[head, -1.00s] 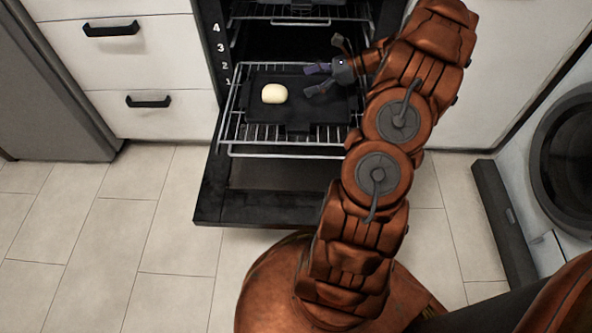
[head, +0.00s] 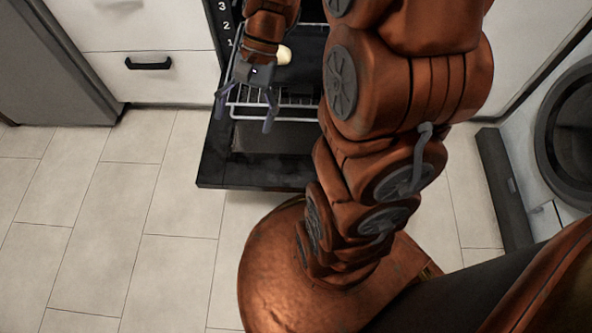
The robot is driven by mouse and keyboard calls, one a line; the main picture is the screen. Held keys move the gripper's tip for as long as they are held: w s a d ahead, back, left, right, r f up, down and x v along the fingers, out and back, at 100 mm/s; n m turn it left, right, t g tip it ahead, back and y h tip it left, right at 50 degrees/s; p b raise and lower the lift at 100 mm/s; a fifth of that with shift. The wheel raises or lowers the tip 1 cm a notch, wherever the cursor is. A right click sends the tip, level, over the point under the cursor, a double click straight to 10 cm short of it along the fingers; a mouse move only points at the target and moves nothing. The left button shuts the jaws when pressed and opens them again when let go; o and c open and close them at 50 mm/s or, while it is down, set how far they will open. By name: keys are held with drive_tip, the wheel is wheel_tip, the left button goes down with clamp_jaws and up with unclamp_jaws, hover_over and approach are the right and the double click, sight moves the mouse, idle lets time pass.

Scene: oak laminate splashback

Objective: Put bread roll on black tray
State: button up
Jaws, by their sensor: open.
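The pale bread roll (head: 284,55) lies on the black tray (head: 306,66), partly hidden behind my gripper. The tray rests on the pulled-out wire rack, and my arm covers much of it. My gripper (head: 244,116) is open and empty. Its fingers point down toward the front of the rack, to the left of and nearer the camera than the roll. The gripper is apart from the roll in this view.
The wire oven rack (head: 285,101) sticks out over the lowered black oven door (head: 250,173). A white drawer with a black handle (head: 148,63) is at left. A washing machine (head: 572,135) stands at right. The tiled floor at left is clear.

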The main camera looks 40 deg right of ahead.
drive_tip(key=s+n+h, duration=0.6)
drive_tip(key=s+n, duration=0.3)
drive_tip(key=s, duration=0.7)
drive_tip(key=shift+s+g+h, duration=0.15)
drive_tip(key=shift+g+h, duration=0.15)
drive_tip(key=shift+g, duration=0.1)
drive_tip(key=shift+d, duration=0.1)
